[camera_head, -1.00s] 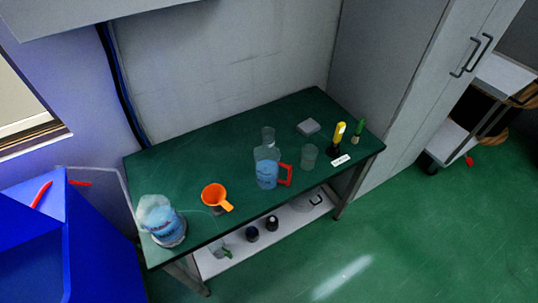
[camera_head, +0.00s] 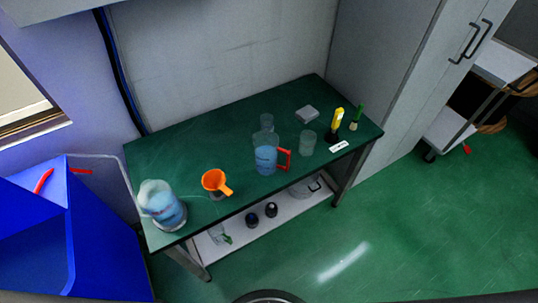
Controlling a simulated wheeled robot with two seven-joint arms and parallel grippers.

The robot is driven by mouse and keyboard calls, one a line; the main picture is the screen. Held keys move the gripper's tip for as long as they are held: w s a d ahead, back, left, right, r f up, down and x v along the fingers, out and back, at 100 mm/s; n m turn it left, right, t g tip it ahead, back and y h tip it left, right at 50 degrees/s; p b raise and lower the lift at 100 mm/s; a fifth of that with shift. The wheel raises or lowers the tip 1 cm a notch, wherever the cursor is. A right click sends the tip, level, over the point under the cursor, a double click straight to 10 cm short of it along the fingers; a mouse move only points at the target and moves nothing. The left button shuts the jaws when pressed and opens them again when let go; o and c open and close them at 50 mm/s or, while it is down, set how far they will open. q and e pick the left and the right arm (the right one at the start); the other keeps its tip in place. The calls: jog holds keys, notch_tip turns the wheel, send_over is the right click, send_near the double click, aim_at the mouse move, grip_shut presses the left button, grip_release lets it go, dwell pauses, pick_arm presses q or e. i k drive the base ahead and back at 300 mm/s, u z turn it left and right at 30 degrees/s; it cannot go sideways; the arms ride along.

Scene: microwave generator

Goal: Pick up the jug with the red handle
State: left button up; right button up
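The jug (camera_head: 265,154) is clear, holds blue liquid and has a red handle (camera_head: 285,159) on its right side. It stands upright near the middle of the green-topped table (camera_head: 190,147). Neither of my grippers is in view, and nothing touches the jug except the table.
An orange funnel (camera_head: 214,182) and a large clear container with blue contents (camera_head: 161,205) stand left of the jug. Clear beakers (camera_head: 308,142), a grey box (camera_head: 307,114) and a yellow tool (camera_head: 337,119) are right or behind. A blue bin (camera_head: 105,245) is left; green floor (camera_head: 400,240) is open in front.

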aim_at(272, 157)
jog(key=z, duration=1.2)
jog(key=k, duration=1.45)
jog(key=u, duration=1.65)
jog(key=i, duration=0.5)
